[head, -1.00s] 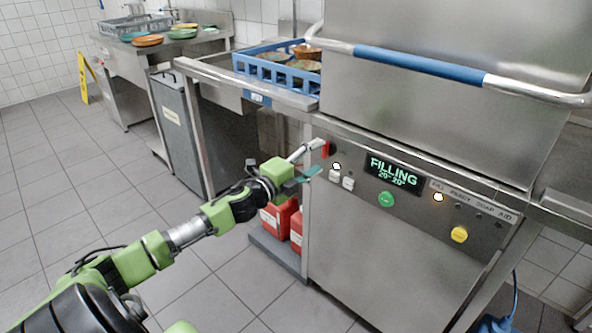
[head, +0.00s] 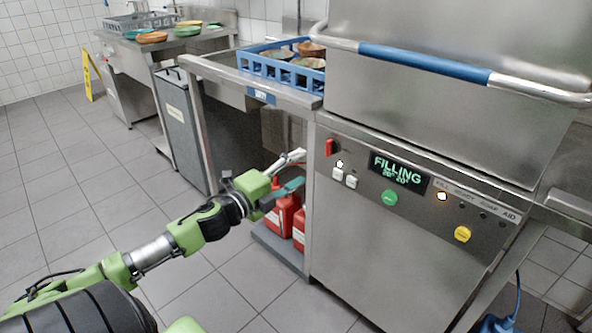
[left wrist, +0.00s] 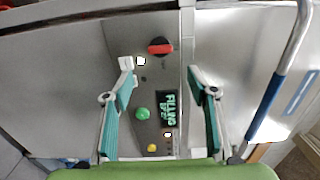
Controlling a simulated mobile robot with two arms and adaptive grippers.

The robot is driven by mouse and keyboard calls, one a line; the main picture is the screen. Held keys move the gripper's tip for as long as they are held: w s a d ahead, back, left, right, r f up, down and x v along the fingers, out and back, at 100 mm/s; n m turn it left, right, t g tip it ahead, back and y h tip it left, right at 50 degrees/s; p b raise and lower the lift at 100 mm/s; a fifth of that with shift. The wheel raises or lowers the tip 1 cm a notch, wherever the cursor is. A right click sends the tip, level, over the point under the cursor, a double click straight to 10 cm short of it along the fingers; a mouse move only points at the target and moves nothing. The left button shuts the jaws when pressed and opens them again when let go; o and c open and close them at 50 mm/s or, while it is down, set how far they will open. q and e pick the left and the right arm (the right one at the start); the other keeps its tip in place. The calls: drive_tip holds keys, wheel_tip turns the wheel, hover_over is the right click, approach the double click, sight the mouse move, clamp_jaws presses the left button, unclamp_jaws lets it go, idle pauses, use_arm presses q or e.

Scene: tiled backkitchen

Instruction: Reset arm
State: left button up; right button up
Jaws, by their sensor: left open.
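My left gripper (head: 297,171) is open and empty, just left of the dishwasher's control panel (head: 350,158) in the head view. In the left wrist view its two teal-padded fingers (left wrist: 160,100) are spread apart, with the panel seen between and beyond them. The panel carries a red rotary switch (head: 329,147), which also shows in the left wrist view (left wrist: 160,46). A green button (head: 390,198) and a yellow button (head: 462,234) sit further right. The display (head: 398,172) reads FILLING. My right gripper is out of view.
The dishwasher hood (head: 450,90) is down, with a blue bar handle (head: 425,63) across its front. A blue rack (head: 270,68) with bowls stands on the counter. Red canisters (head: 283,212) stand below. A yellow floor sign (head: 87,76) is far left. The tiled floor at left is open.

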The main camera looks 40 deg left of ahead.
use_arm(q)
drive_tip(key=shift+f, duration=0.1)
idle(0.3)
